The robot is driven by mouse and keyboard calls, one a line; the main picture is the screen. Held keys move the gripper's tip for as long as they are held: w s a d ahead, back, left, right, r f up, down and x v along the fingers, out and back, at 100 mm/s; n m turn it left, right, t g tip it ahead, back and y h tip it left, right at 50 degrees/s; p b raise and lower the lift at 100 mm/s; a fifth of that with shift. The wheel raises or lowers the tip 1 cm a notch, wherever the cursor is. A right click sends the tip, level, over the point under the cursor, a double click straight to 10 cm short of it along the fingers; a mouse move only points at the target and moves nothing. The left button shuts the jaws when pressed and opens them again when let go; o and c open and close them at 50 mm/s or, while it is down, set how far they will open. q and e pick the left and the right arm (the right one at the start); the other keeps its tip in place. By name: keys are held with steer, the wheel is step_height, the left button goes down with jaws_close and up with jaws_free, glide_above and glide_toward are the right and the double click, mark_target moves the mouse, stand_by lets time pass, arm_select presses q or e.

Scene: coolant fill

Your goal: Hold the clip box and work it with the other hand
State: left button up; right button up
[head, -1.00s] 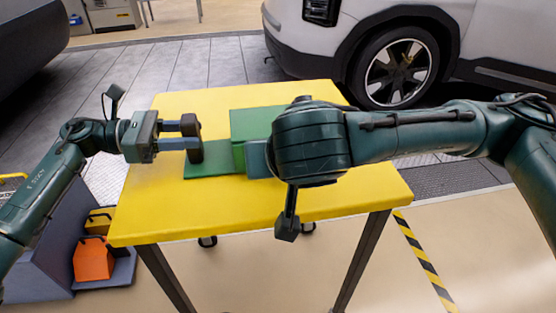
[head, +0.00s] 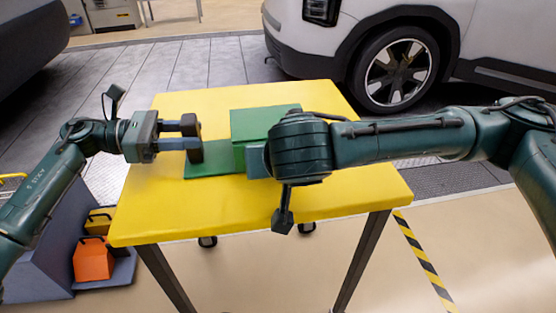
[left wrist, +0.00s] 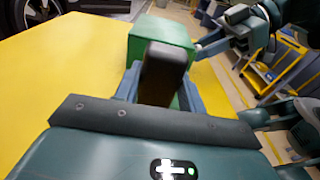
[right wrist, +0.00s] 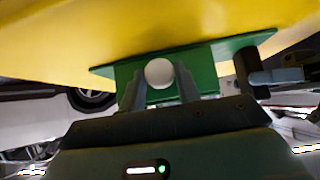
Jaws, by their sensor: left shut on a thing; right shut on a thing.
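The clip box (head: 262,122) is green and sits on a flat green base plate (head: 208,167) on the yellow table. A dark upright grip (head: 194,148) stands at the plate's left end. My left gripper (head: 190,137) is shut on this grip, which also shows between its fingers in the left wrist view (left wrist: 163,73). My right gripper (right wrist: 160,84) is shut on a round white knob (right wrist: 159,72) on the box's side, seen in the right wrist view. In the head view my right wrist hides the knob and the box's right part.
The yellow table (head: 330,208) has free room in front of the box and at its right. A white car (head: 400,40) stands behind the table. An orange container (head: 93,259) sits on a low stand at the lower left.

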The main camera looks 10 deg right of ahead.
jaws_close()
steer(key=s, duration=0.7)
steer(key=shift+s, duration=0.4)
steer(key=o, duration=0.6)
jaws_free()
steer(key=shift+o, duration=0.2)
step_height(320, 180, up, 10)
